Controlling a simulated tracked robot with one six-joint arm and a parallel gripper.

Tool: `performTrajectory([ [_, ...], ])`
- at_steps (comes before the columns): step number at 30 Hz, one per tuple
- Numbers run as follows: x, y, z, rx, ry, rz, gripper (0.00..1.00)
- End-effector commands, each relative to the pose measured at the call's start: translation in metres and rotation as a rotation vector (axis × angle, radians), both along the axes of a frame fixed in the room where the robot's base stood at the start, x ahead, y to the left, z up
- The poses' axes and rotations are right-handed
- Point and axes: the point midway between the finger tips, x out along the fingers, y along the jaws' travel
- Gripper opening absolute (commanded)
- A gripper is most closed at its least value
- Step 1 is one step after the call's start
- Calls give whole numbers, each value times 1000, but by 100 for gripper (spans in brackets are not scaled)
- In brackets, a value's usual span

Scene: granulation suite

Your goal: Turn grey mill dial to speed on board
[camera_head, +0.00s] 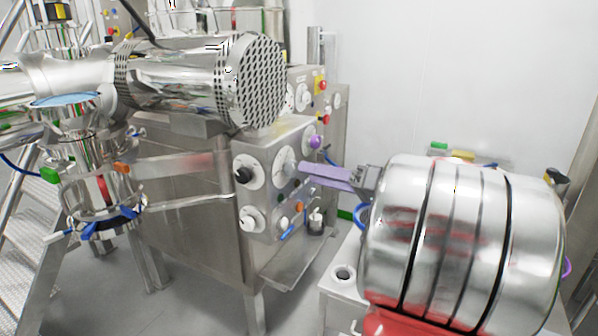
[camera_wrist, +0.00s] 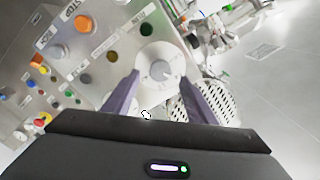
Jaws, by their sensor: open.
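The grey dial (camera_head: 288,161) sits on a white round plate on the front of the steel mill cabinet (camera_head: 190,180). In the wrist view, a grey knob (camera_wrist: 160,70) on a white plate shows between my purple fingers. My gripper (camera_head: 302,169) comes from the right, its fingertips close in front of the grey dial. In the wrist view my gripper (camera_wrist: 161,75) is open, one finger on either side of the knob. I cannot tell whether the fingers touch it. No board with a readable speed shows.
A black dial (camera_head: 243,175) sits left of the grey one, and another dial (camera_head: 251,219) below. Small coloured buttons (camera_wrist: 84,23) fill the panel.

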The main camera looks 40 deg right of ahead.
Motion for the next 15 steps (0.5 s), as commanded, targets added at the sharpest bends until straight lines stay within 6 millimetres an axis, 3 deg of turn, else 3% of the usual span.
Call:
performTrajectory([
  [7,32,12,0,0,-1,2,51],
  [15,45,16,0,0,0,0,51],
])
